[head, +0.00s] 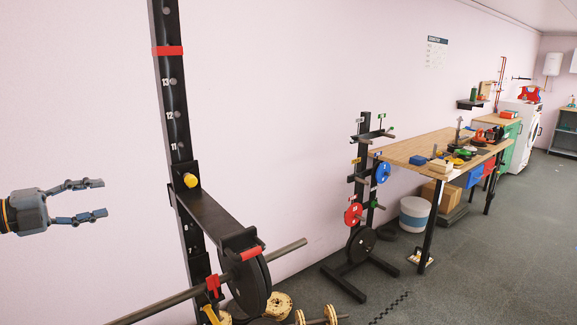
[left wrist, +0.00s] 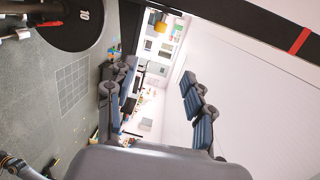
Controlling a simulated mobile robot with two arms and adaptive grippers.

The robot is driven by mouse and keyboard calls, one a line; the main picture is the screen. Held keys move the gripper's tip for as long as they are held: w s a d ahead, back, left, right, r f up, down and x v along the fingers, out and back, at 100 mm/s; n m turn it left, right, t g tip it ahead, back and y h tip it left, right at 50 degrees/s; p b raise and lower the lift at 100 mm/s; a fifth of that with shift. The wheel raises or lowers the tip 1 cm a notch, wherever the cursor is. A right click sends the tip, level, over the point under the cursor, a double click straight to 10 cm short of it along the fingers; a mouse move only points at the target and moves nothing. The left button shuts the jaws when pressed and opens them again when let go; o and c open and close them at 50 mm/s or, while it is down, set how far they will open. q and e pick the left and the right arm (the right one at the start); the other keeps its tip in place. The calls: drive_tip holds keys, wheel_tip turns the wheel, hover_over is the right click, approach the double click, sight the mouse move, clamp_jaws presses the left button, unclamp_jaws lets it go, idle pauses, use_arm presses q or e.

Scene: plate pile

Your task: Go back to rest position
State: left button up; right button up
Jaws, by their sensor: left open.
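My left gripper (head: 98,200) is at the left edge of the head view, in front of the bare pink wall. Its two fingers are spread apart with nothing between them. It is left of the black rack post (head: 176,130) and apart from it. In the left wrist view the same gripper (left wrist: 158,100) shows both fingers open and empty. My right gripper does not show in the head view.
A barbell (head: 288,249) with a black plate (head: 245,285) rests on the rack. A plate tree (head: 365,200) with coloured plates stands further right, beside a workbench (head: 420,148) with tools. A white bucket (head: 414,214) stands under it. Grey floor (head: 480,260) is open at the right.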

use_arm(q)
drive_tip(key=w+d+f+n+t+y, duration=0.1)
drive_tip(key=w+d+f+n+t, duration=0.1)
drive_tip(key=d+f+n+t, duration=0.7)
drive_tip(key=s+d+f+n+g+y, duration=0.1)
drive_tip(key=s+f+n+y, duration=0.3)
drive_tip(key=f+n+y, duration=0.25)
drive_tip(key=s+d+f+n+g+y, duration=0.1)
drive_tip(key=s+f+n+g+y, duration=0.1)
drive_tip(key=s+f+n+y, duration=0.35)
drive_tip(key=s+d+f+n+g+y, duration=0.1)
drive_tip(key=s+d+f+n+g, duration=0.25)
drive_tip(key=s+f+g, duration=0.65)
drive_tip(key=s+d+f+n+g+h, duration=0.1)
drive_tip(key=s+d+f+g, duration=0.3)
drive_tip(key=s, duration=0.6)
drive_tip(key=s+d+f+h, duration=0.15)
drive_tip(key=s+f, duration=0.35)
drive_tip(key=s, duration=0.5)
wheel_tip(320, 180, down, 26)
drive_tip(key=s+g, duration=0.1)
drive_tip(key=s+a+f+g, duration=0.1)
drive_tip(key=s+a+f, duration=0.2)
drive_tip(key=s+f, duration=1.3)
drive_tip(key=shift+s+f+y, duration=0.35)
drive_tip(key=shift+s, duration=0.1)
